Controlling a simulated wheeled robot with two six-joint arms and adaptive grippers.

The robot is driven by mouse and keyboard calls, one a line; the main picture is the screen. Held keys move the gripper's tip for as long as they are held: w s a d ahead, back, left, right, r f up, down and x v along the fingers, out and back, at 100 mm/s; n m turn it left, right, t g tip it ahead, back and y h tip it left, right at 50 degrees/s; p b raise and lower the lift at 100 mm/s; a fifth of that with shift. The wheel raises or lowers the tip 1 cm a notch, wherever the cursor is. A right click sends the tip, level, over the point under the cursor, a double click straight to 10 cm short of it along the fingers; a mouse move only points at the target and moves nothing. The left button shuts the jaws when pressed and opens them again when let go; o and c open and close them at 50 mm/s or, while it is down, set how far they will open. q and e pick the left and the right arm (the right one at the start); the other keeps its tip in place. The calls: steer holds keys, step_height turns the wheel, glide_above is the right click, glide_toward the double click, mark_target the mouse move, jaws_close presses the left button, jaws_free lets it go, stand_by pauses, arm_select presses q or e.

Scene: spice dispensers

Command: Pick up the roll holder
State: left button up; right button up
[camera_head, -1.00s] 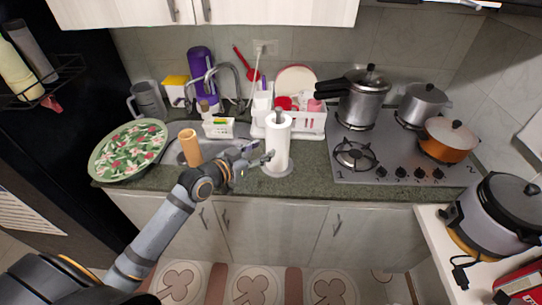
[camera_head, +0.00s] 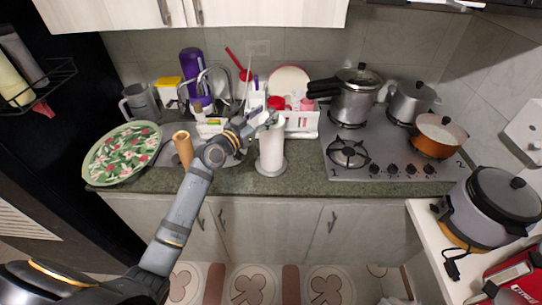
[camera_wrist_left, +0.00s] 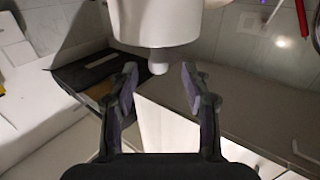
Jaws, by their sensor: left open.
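The roll holder (camera_head: 271,152) stands upright on the counter in front of the white rack, a white paper roll on a round base. My left gripper (camera_head: 266,119) is at the roll's top end, and its fingers partly hide that end. In the left wrist view the two fingers (camera_wrist_left: 159,88) are spread apart with nothing between the tips. A white cylinder (camera_wrist_left: 155,22) with a small rounded knob, which looks like the roll holder, is just beyond them. I cannot tell whether a finger touches it. My right gripper is not in view.
A tan cylinder (camera_head: 183,149) stands left of my left arm by the sink. The white rack (camera_head: 302,122) with dishes is behind the roll. The stove (camera_head: 380,155) with several pots is to the right. The green patterned tray (camera_head: 122,153) is at left.

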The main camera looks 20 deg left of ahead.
mark_target(272, 108)
arm_select(q)
steer(key=x, duration=0.4)
steer(key=shift+d+f+p, duration=0.1)
steer(key=shift+p, duration=0.2)
steer(key=shift+s, duration=0.3)
steer(key=c, duration=0.4)
jaws_close()
steer(key=shift+w, duration=0.1)
